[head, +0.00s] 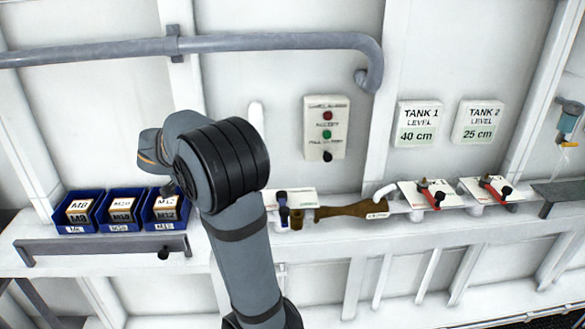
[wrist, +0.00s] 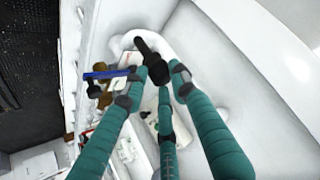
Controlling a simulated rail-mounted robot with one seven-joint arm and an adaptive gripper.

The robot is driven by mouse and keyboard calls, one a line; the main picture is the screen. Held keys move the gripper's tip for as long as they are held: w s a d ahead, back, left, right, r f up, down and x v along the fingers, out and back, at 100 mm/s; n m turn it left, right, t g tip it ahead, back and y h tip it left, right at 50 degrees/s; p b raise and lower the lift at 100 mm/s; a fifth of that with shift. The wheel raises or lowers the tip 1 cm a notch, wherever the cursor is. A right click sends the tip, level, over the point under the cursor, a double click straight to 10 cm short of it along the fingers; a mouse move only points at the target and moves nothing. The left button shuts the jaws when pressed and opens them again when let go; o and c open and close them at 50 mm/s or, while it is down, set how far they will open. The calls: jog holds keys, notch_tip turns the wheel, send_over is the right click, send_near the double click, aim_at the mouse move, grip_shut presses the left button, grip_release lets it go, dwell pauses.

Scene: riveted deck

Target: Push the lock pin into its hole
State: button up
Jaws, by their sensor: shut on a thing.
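In the wrist view, my gripper (wrist: 155,82) has three teal fingers closed around a dark, black-headed pin (wrist: 148,52), which I take to be the lock pin. The pin lies across the fingertips, with its round dark end between them. A blue valve handle (wrist: 108,73) is just left of the fingertips, close to the pin; it also shows in the head view (head: 283,207), right of my arm. The pin's hole cannot be made out. In the head view my arm hides the gripper and the pin.
Blue bins (head: 75,222) stand on the shelf at left. A brown funnel-shaped pipe (head: 352,210) lies right of the blue handle. Red valve handles (head: 431,197) are further right. A button panel (head: 326,127) is on the wall above.

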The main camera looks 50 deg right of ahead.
jog(key=s+d+m+g+p, duration=0.1)
jog(key=s+d+m+g, duration=0.35)
jog(key=s+d, duration=0.75)
jog(key=shift+t+h, duration=0.3)
jog(key=shift+t, duration=0.15)
jog(key=shift+s+d+f+b, duration=0.15)
jog(key=shift+f+b, duration=1.25)
jog(key=shift+f, duration=0.75)
jog(key=shift+m+b, duration=0.25)
jog(key=shift+b, duration=0.8)
jog(key=shift+f+b, duration=1.35)
jog(key=shift+b, duration=0.4)
jog(key=o, duration=1)
jog(key=shift+s, duration=0.1)
jog(key=shift+o, duration=0.5)
